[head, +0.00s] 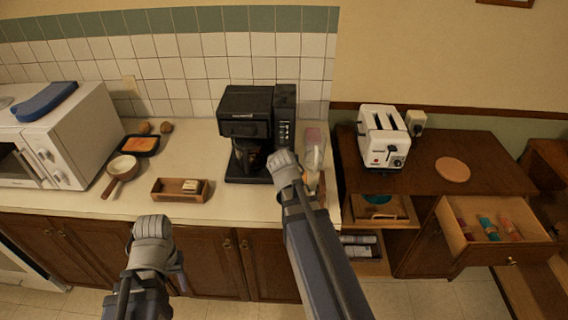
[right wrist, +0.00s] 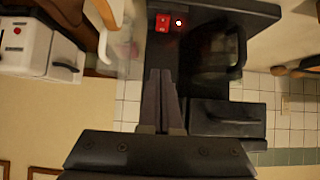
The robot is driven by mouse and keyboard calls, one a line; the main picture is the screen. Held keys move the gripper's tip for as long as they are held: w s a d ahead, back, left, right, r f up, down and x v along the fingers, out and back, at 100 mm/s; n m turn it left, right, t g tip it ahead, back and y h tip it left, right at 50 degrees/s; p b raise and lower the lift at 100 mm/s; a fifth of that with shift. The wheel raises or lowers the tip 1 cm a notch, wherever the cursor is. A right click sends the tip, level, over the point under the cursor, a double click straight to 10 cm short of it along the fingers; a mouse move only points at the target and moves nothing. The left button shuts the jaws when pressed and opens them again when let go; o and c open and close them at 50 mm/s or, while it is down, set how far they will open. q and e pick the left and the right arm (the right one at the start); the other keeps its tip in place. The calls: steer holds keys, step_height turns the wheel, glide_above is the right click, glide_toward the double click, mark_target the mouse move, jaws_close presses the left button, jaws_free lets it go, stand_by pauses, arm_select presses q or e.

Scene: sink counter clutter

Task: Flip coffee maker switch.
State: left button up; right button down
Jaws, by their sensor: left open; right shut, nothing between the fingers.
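The black coffee maker (head: 245,112) stands on the counter against the tiled wall, its dark carafe (head: 250,155) in its bay. It also shows in the right wrist view (right wrist: 210,108). There, a red switch (right wrist: 165,22) with white marks sits on its base, beside a small bright white spot. My right gripper (head: 283,160) is at the front right of the coffee maker. My left gripper (head: 152,228) is open and empty in front of the counter, far from the coffee maker.
A glass jar (head: 315,150) stands close right of my right gripper. A white toaster (head: 382,137) stands on the right cabinet, above an open drawer (head: 495,228).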

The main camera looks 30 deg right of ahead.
steer(key=b+x, duration=0.7)
steer(key=x, duration=0.4)
steer(key=shift+a+f, duration=0.15)
steer(key=shift+f, duration=0.15)
step_height(320, 180, down, 3)
steer(key=b, duration=0.3)
steer(key=shift+s+r, duration=0.1)
steer(key=shift+r, duration=0.1)
steer(key=shift+f, duration=0.15)
